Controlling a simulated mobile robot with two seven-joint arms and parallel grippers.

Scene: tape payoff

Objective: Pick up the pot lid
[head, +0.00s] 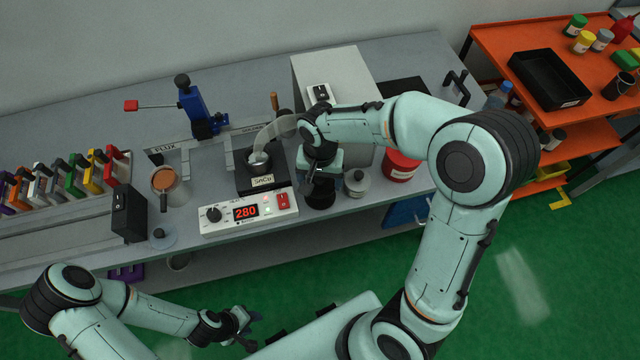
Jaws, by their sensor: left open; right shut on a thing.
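A pale round lid with a dark knob (163,239) lies on the bench near its front edge, in front of the flux cup (166,184). It looks like the pot lid. The solder pot (259,160) sits on its black block behind a control box (249,211) that reads 280. My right gripper (319,178) points down just right of the control box. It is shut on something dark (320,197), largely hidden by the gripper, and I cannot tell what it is. My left gripper (246,328) is open and empty, low in front of the bench, apart from the lid.
A black box (128,213) stands left of the lid, beside a row of coloured-handled tools (75,178). A small capped jar (356,183) and a red tub (401,165) stand right of my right gripper. A blue clamp (196,110) stands at the back. An orange cart (500,42) is at right.

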